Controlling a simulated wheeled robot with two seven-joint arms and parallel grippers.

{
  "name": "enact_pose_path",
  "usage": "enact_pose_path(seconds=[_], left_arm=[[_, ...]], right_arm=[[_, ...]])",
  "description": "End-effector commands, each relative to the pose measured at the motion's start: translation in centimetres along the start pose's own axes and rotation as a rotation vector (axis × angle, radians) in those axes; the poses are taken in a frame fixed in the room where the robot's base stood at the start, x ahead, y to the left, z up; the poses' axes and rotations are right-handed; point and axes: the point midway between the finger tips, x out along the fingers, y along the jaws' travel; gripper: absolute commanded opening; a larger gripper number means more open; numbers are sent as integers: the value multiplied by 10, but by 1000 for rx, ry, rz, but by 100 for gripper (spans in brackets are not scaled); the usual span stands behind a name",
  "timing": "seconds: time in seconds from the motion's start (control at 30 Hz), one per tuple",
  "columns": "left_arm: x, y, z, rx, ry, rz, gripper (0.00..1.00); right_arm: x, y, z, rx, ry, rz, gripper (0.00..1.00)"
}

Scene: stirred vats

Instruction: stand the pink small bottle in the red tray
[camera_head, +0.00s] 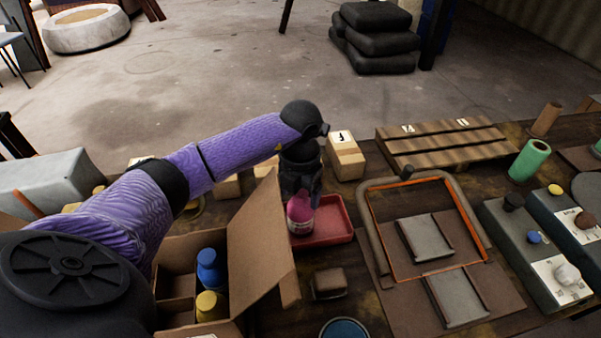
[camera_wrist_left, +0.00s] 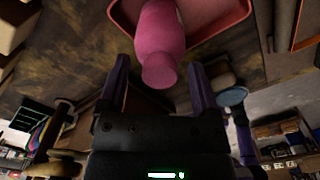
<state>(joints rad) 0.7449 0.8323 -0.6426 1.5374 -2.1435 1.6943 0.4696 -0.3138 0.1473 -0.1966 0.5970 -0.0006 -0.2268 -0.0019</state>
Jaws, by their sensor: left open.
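The pink small bottle (camera_head: 300,212) is upright at the left end of the red tray (camera_head: 338,232), with its base inside the tray's outline. In the left wrist view the bottle (camera_wrist_left: 160,42) points its narrow end toward my gripper, and part of the tray (camera_wrist_left: 215,22) shows behind it. My left gripper (camera_head: 303,192) is open at the top of the bottle, one finger on each side. In the wrist view a gap shows beside the fingers (camera_wrist_left: 158,72). Whether the base rests flat is partly hidden. My right gripper is not in view.
An open cardboard box (camera_head: 262,255) with a blue bottle (camera_head: 210,268) and a yellow bottle (camera_head: 210,306) stands left of the tray. A small brown block (camera_head: 329,283) lies in front. A framed fixture (camera_head: 425,245) is to the right, and a small carton (camera_head: 345,160) behind.

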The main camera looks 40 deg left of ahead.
Motion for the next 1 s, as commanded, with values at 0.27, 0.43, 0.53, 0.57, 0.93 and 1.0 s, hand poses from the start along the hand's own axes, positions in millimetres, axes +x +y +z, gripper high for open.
enact_pose_path(seconds=[0.27,0.43,0.53,0.57,0.93,1.0], left_arm=[[-63,0,1,1,-7,1,80],[-105,0,1,0,-6,0,80],[-118,0,1,-1,-4,0,80],[-121,0,0,-1,-3,0,80],[-123,0,0,0,0,0,80],[-123,0,0,0,0,0,80]], right_arm=[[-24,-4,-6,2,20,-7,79],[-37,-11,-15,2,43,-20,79],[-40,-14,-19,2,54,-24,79],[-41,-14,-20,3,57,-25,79],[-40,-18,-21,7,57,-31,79],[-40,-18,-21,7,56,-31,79]])
